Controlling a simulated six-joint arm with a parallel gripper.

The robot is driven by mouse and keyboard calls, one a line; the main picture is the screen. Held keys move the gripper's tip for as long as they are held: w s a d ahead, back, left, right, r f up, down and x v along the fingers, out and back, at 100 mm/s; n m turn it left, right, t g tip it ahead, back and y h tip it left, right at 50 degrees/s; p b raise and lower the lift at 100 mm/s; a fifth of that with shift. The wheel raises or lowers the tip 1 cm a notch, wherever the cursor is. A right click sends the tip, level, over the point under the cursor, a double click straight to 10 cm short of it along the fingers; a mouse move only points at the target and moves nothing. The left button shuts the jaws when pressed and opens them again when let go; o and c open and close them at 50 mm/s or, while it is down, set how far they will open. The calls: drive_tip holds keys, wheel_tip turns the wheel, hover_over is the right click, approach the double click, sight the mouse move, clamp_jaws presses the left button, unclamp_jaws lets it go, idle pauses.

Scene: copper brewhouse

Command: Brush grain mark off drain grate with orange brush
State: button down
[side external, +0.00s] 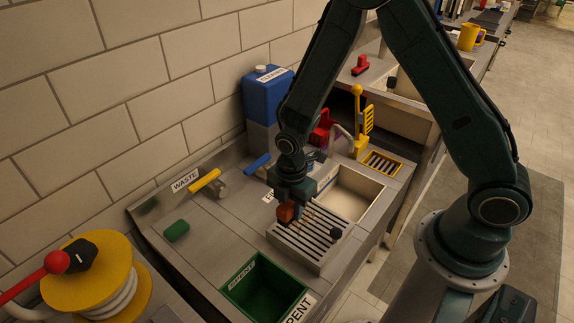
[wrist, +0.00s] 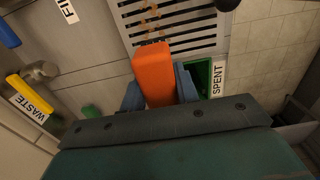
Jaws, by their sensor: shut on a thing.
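The orange brush (side external: 286,213) is held in my gripper (side external: 291,196), just above the left part of the drain grate (side external: 318,262). In the wrist view the orange brush (wrist: 154,72) sits between the two blue fingers of my gripper (wrist: 160,90), which is shut on it. The slotted metal drain grate (wrist: 190,47) lies beyond the brush. A brown grain mark (wrist: 150,20) runs across its bars there. Part of the mark (side external: 307,217) also shows beside the brush in the side view. Whether the bristles touch the grate is hidden.
A dark round knob (side external: 335,233) stands at the grate's right side. A green SPENT bin (side external: 264,290) is in front, and a sink basin (side external: 350,195) behind. Yellow (side external: 205,181) and blue (side external: 257,163) valve handles and a green object (side external: 176,230) lie to the left.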

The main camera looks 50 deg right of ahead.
approach(308, 221)
drive_tip(key=shift+a, duration=1.1)
drive_tip(key=shift+r, duration=0.4)
drive_tip(key=shift+f, duration=0.2)
drive_tip(key=shift+f, duration=2.3)
drive_tip(key=shift+d+f, duration=0.3)
drive_tip(key=shift+d, duration=0.85)
drive_tip(key=shift+f, duration=0.7)
